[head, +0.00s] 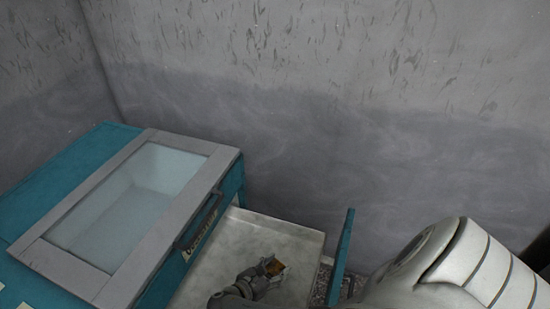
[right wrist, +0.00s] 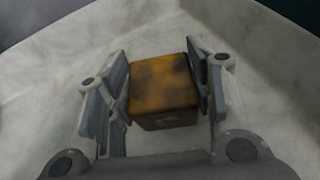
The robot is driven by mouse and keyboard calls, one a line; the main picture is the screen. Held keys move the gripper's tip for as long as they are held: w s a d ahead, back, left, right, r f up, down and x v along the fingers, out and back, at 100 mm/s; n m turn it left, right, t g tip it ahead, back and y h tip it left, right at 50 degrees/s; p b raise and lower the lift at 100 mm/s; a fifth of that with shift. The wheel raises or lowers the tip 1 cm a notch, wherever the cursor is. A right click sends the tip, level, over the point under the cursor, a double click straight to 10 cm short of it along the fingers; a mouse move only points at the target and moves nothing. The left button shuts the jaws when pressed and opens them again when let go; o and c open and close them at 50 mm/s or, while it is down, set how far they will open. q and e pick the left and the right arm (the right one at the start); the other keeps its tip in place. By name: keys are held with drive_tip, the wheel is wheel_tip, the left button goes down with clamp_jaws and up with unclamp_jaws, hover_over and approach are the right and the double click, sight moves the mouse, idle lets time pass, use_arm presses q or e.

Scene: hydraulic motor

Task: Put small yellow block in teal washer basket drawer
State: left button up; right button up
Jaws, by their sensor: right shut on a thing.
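The small yellow block (right wrist: 163,88), a worn orange-yellow cube with dark stains, sits between the fingers of my right gripper (right wrist: 160,95) in the right wrist view. The gripper is shut on it. The drawer is pulled out from the teal washer (head: 60,172). I cannot tell whether the block touches the drawer floor. My left gripper is out of view.
The washer has a grey-framed glass lid (head: 130,200) with a dark handle (head: 200,220). The drawer's teal front panel (head: 341,256) stands right of my gripper. A grey wall (head: 330,120) is behind. The drawer around the block looks empty.

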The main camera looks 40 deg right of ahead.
drive_tip(key=shift+f, duration=0.9)
drive_tip(key=o, duration=1.3)
drive_tip(key=shift+f+b, duration=0.1)
drive_tip(key=shift+b, duration=0.2)
drive_tip(key=shift+a+r, duration=0.2)
drive_tip(key=v, duration=1.1)
drive_tip(key=shift+a, duration=0.35)
